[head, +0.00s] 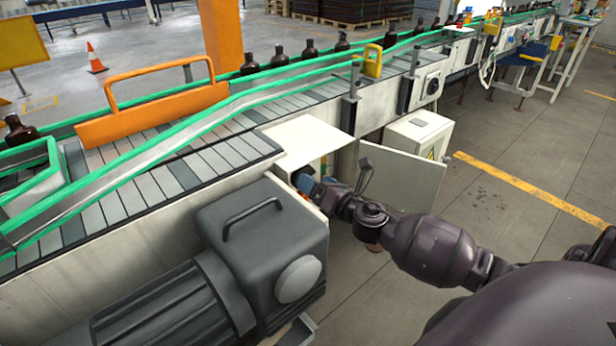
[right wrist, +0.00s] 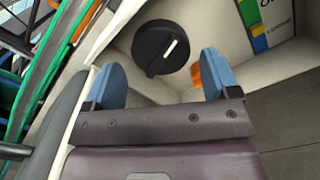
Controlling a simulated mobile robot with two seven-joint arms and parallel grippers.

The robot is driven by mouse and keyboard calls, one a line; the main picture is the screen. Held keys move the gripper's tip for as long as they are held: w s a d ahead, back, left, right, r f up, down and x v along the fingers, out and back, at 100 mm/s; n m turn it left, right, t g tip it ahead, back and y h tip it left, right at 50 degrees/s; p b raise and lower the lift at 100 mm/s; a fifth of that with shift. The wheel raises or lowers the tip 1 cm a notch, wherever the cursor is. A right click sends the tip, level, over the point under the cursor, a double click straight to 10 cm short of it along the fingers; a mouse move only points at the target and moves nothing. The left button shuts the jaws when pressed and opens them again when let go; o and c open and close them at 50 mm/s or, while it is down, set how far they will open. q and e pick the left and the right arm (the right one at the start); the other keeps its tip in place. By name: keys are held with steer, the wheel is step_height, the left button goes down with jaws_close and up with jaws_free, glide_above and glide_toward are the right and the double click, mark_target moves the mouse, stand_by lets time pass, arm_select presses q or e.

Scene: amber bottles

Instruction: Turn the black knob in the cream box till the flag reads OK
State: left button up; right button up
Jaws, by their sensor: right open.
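The cream box (head: 300,140) sits against the conveyor's side, with its door (head: 405,180) hanging open to the right. The black knob (right wrist: 160,48), round with a raised bar and a white mark, is on the inner wall in the right wrist view. My right gripper (head: 308,184) reaches into the box's opening. Its blue fingers (right wrist: 162,76) are open and empty, spread below and either side of the knob, apart from it. A small orange piece (right wrist: 196,75) shows beside the right finger; I cannot tell whether it is the flag. My left gripper is out of view.
A coloured label (right wrist: 262,22) with cut-off lettering is right of the knob. A grey motor housing (head: 265,250) stands close left of my right gripper. The conveyor (head: 225,155) carries amber bottles (head: 280,56).

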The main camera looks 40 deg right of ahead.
steer(key=shift+s+d, duration=0.15)
steer(key=shift+s, duration=1.3)
steer(key=shift+s+d, duration=0.1)
steer(key=shift+s, duration=1.35)
steer(key=s+a+f+m+g+h, duration=0.1)
steer(key=s+f+m+g+h, duration=0.25)
steer(key=s+m, duration=0.55)
steer(key=s+a+f+m+g+h, duration=0.25)
steer(key=s+f+m+g, duration=0.3)
steer(key=m, duration=0.75)
steer(key=s+a+f+m+g+y, duration=0.1)
steer(key=s+a+m+g+y, duration=0.45)
steer(key=s, duration=0.85)
steer(key=w+a+f+m+t, duration=0.2)
steer(key=w+f+t, duration=0.5)
steer(key=w+f, duration=0.1)
steer(key=shift+w+a+f+h, duration=0.2)
steer(key=shift+a+f+h, duration=0.25)
steer(key=shift+f, duration=0.3)
steer(key=shift+t, duration=0.35)
